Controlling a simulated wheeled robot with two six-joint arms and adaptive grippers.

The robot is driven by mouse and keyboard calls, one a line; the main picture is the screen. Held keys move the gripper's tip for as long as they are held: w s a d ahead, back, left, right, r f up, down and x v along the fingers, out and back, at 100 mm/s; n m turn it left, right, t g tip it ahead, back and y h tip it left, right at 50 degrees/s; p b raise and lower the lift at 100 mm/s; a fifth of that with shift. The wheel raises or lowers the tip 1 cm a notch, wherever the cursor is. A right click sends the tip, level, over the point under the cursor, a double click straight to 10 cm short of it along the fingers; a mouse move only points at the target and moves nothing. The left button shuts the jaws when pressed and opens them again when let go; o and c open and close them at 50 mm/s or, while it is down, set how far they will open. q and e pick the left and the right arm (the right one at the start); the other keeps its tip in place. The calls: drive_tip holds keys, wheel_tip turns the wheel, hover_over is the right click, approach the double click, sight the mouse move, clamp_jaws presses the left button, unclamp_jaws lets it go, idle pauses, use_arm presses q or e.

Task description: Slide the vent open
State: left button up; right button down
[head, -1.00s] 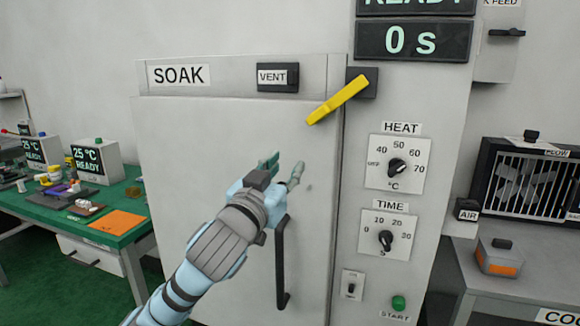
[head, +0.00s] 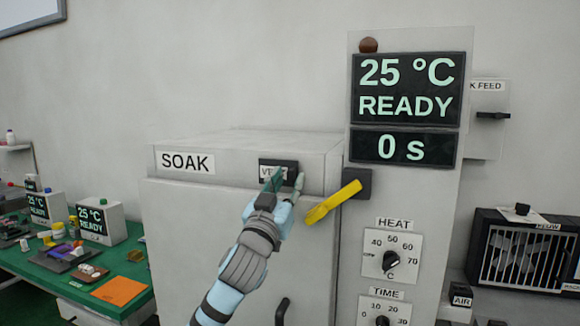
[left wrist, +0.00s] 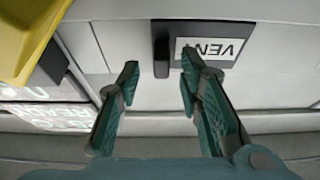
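The vent (head: 292,167) is a dark slide plate with a white VENT label, on the top front panel of the SOAK oven (head: 220,168). It also shows upside down in the left wrist view (left wrist: 245,31), with a dark upright tab (left wrist: 161,55) at the left end of its label. My left gripper (head: 286,181) is in front of the vent and hides part of the label in the head view. Its teal fingers are apart, and in the left wrist view (left wrist: 158,78) the tab lies between and just beyond the fingertips. Contact cannot be told. My right gripper is not in view.
A yellow lever (head: 333,202) sticks out close to the right of my left gripper. The oven's door handle (head: 282,312) is below. The control column with HEAT dial (head: 390,262) and display (head: 406,90) stands at right. A green table (head: 60,278) holds small items at left.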

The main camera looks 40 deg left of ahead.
use_arm(q)
drive_tip(key=shift+w+a+r, duration=0.2)
drive_tip(key=shift+w+r, duration=0.1)
drive_tip(key=shift+w, duration=0.2)
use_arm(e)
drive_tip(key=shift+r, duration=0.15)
use_arm(q)
drive_tip(key=shift+s, duration=0.15)
drive_tip(key=shift+c, duration=0.5)
clamp_jaws()
